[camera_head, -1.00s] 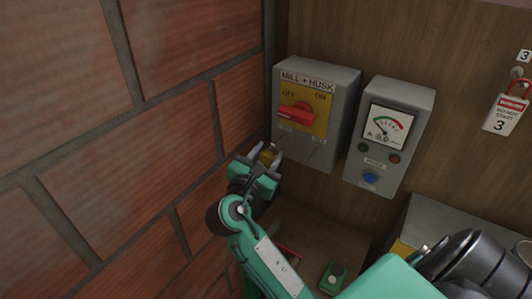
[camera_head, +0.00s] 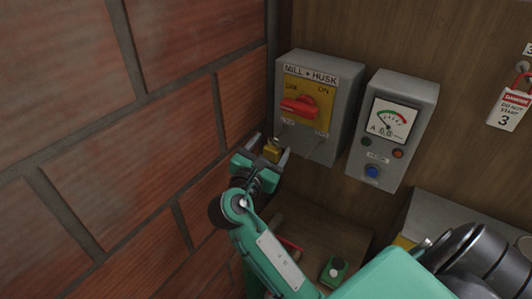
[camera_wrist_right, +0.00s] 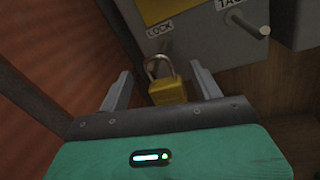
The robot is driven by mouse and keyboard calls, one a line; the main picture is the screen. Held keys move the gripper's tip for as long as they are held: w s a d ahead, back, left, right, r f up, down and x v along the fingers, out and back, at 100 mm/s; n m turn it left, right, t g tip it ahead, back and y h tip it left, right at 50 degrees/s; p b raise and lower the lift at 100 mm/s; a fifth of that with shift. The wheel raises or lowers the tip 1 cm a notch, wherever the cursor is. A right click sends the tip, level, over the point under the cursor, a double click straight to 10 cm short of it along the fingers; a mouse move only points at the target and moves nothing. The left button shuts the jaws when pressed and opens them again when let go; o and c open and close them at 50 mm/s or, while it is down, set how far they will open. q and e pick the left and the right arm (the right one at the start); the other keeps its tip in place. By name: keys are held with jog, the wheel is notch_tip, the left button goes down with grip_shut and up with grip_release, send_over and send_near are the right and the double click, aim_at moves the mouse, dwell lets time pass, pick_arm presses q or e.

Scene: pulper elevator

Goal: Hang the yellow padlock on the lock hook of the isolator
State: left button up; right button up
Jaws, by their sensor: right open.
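The yellow padlock (camera_head: 272,150) is at the lower left of the grey MILL + HUSK isolator (camera_head: 345,85), below its LOCK label (camera_wrist_right: 159,30). In the right wrist view the padlock (camera_wrist_right: 168,91) is upright with its shackle up, close under the isolator. Its shackle is at the lock hook's place, but I cannot clearly see the hook passing through it. My right gripper (camera_head: 269,151) is open, with one finger on each side of the padlock and visible gaps. The isolator's red handle (camera_head: 299,106) points left, toward OFF. My left gripper is not in view.
A brick wall (camera_head: 120,170) stands close on the left. A grey meter box (camera_head: 395,130) is right of the isolator. A TAG peg (camera_wrist_right: 250,27) sticks out beside the lock position. A red danger tag (camera_head: 509,107) hangs at far right. A green item (camera_head: 334,270) lies below.

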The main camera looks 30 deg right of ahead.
jog(key=p+v, duration=0.3)
jog(key=v, duration=1)
jog(key=shift+s+a, duration=0.2)
jog(key=shift+a, duration=0.15)
